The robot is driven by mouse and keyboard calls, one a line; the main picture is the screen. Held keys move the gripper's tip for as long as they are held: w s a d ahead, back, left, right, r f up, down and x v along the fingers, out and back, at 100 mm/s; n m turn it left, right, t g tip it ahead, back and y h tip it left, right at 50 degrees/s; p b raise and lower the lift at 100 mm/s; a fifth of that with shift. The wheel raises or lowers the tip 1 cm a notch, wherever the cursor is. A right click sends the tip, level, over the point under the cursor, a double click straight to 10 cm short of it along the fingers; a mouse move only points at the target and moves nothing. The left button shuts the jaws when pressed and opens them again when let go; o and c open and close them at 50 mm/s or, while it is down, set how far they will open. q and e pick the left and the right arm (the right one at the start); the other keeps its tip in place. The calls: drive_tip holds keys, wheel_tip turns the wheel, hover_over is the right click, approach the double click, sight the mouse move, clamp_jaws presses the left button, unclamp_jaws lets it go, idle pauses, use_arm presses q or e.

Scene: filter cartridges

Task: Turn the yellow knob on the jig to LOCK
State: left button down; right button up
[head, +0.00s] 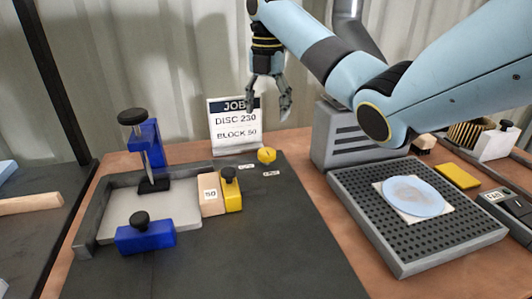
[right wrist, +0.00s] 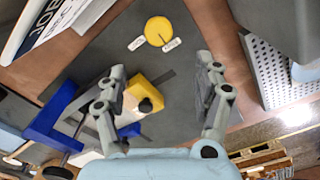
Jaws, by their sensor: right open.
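The yellow knob (head: 266,155) sits at the back right of the dark jig plate (head: 290,245). Two small white labels lie near it, too small to read. In the right wrist view the round knob (right wrist: 158,31) has a dark pointer mark, whose setting I cannot tell, and the labels (right wrist: 137,43) lie beside it. My right gripper (head: 269,107) hangs open above the knob, apart from it. Its two fingers (right wrist: 160,64) are spread with nothing between them. My left gripper is not in view.
A job sign (head: 234,128) stands behind the knob. A blue clamp (head: 146,240), a wooden block (head: 211,195) and a yellow clamp (head: 232,195) are on the jig to the left. A grey perforated tray (head: 450,240) lies right. The plate around the knob is clear.

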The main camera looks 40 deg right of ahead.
sight(267, 151)
drive_tip(key=f, duration=0.8)
drive_tip(key=f+b, duration=0.1)
drive_tip(key=f, duration=0.3)
drive_tip(key=shift+w+d, duration=0.3)
